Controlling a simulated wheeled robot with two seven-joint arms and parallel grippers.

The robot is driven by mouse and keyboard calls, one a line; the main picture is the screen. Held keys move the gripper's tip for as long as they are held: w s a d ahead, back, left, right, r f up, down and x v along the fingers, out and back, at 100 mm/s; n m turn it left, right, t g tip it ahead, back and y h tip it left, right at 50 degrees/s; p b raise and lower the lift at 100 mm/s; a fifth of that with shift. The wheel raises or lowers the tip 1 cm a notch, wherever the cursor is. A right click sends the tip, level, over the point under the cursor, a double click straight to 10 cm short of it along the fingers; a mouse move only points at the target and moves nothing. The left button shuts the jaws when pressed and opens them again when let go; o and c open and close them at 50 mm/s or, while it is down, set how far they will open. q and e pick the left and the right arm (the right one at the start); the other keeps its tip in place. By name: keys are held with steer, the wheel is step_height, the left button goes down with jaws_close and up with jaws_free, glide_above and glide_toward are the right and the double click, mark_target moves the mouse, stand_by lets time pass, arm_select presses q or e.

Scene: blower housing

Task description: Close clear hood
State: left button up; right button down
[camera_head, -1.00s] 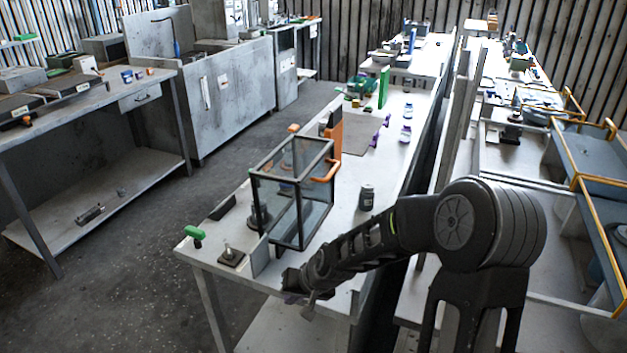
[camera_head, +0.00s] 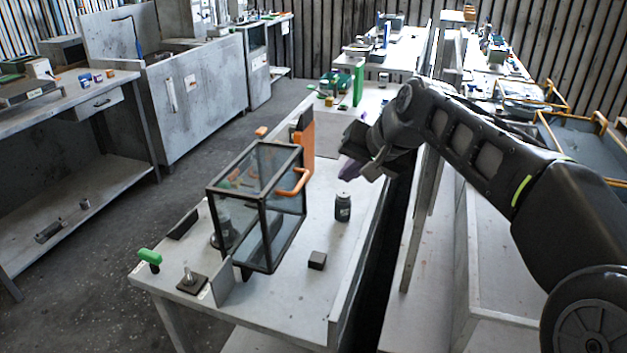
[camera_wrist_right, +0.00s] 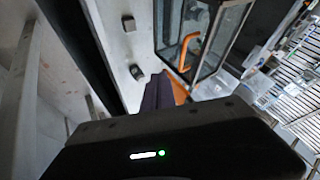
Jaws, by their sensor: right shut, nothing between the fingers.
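The clear hood (camera_head: 255,222) is a box of transparent panes in a black frame on the near end of the white bench. An orange handle (camera_head: 294,184) is on its right side. An orange upright panel (camera_head: 307,143) stands just behind it. My right gripper (camera_head: 349,171), with purple fingertips, is raised to the right of the hood and handle, apart from them, shut and empty. In the right wrist view the fingers (camera_wrist_right: 160,95) show below the orange handle (camera_wrist_right: 186,50) and the hood (camera_wrist_right: 205,35). Whether the hood's lower edge rests flush is unclear. My left gripper is out of view.
A dark bottle (camera_head: 342,207) and a small dark block (camera_head: 317,260) stand right of the hood. A green-handled item (camera_head: 150,257) and a small metal fixture (camera_head: 190,280) are at the near left corner. A green panel (camera_head: 358,84) stands farther back.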

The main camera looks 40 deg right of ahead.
steer(key=w+a+f+p, duration=0.2)
steer(key=w+f+p, duration=0.1)
steer(key=w+f, duration=0.4)
steer(key=shift+w, duration=1.35)
